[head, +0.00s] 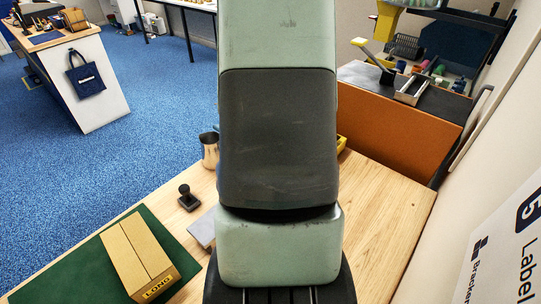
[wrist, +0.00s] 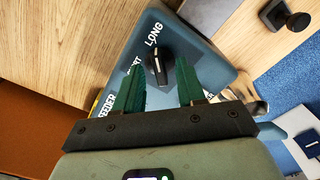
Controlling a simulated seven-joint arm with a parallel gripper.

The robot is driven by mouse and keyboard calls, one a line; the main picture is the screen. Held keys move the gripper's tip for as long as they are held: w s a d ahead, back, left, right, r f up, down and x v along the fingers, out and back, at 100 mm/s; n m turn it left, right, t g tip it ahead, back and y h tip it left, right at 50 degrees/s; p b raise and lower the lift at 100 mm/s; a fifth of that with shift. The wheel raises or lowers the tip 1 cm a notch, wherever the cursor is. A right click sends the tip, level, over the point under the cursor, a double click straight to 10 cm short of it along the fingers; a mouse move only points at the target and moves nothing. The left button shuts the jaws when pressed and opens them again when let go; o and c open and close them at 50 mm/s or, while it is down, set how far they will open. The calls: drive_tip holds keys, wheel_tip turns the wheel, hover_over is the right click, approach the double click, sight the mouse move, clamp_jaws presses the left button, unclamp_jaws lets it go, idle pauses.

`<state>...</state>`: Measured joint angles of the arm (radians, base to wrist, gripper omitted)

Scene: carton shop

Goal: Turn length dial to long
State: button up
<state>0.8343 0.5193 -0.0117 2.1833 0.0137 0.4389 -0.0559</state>
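The length dial is a black knob (wrist: 158,66) on a blue-grey panel (wrist: 206,62) in the wrist view. The word LONG is printed just above the knob, and a partly covered word ending in RT is at its left. A pale mark shows on the knob, but its exact setting is hard to tell. My gripper (wrist: 160,62) is open, with one green finger on each side of the knob. A gap shows beside the right finger; whether either finger touches the knob is unclear. In the head view my arm hides the dial and gripper.
A carton (head: 141,255) marked LONG lies on a green mat (head: 66,273) at the front left of the wooden bench (head: 385,205). The bench's right part is clear.

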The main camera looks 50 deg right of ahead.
wheel_tip(320, 180, up, 10)
drive_tip(key=shift+r, duration=0.2)
idle(0.3)
wheel_tip(320, 180, down, 11)
idle(0.5)
drive_tip(key=shift+r, duration=0.1)
